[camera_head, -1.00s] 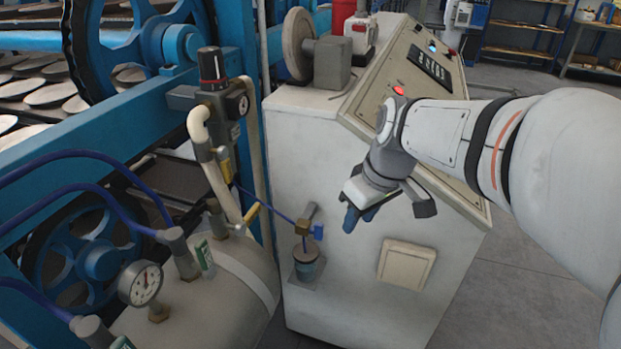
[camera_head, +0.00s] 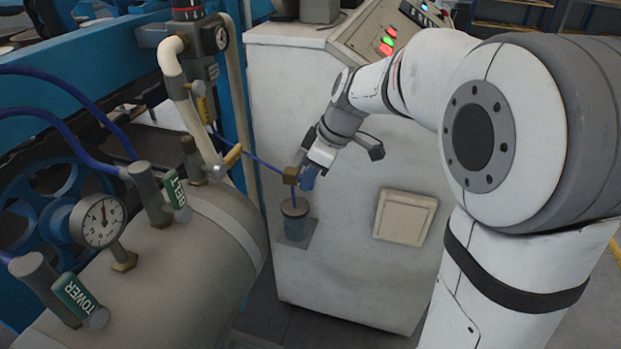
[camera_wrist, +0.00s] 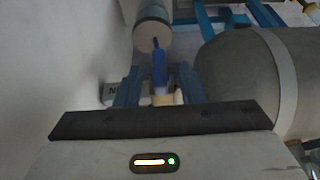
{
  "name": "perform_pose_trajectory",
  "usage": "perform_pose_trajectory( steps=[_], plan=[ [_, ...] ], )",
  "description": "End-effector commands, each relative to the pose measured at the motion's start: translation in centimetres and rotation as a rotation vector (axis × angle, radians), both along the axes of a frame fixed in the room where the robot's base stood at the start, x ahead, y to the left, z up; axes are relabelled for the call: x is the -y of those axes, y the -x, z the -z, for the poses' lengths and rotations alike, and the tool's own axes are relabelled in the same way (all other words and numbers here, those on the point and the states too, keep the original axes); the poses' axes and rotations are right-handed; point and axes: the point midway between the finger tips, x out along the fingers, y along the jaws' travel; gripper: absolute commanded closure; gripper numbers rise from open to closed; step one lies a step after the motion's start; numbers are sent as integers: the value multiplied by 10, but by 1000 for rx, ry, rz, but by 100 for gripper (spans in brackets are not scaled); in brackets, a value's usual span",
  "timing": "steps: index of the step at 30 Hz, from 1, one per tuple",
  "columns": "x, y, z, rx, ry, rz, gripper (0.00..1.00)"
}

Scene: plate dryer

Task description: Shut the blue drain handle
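The blue drain handle (camera_wrist: 159,68) shows in the wrist view between my two blue fingers, with a gap on both sides. Below it is the pale brass valve body (camera_wrist: 163,98). My gripper (camera_wrist: 160,82) is open around the handle. In the head view my gripper (camera_head: 307,180) is right beside the brass valve (camera_head: 291,174), above the drain cup (camera_head: 295,222) on the cabinet's side. There the fingers hide most or all of the handle, and contact cannot be told.
The beige cabinet (camera_head: 335,260) stands close behind the valve. A large tank (camera_head: 190,275) with a pressure gauge (camera_head: 100,222) and BELT and TOWER valves lies to the left. A blue hose (camera_head: 255,158) runs to the valve. A square cover plate (camera_head: 404,216) is to the right.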

Motion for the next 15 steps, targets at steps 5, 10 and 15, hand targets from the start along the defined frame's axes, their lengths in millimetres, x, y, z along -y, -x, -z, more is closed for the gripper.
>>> perform_pose_trajectory(
  steps=[5,10,15],
  plan=[
    [-3,-1,8,-1,1,-1,65],
    [-3,-1,7,-1,1,-1,65],
    [-3,-1,7,-1,1,-1,76]
  ],
)
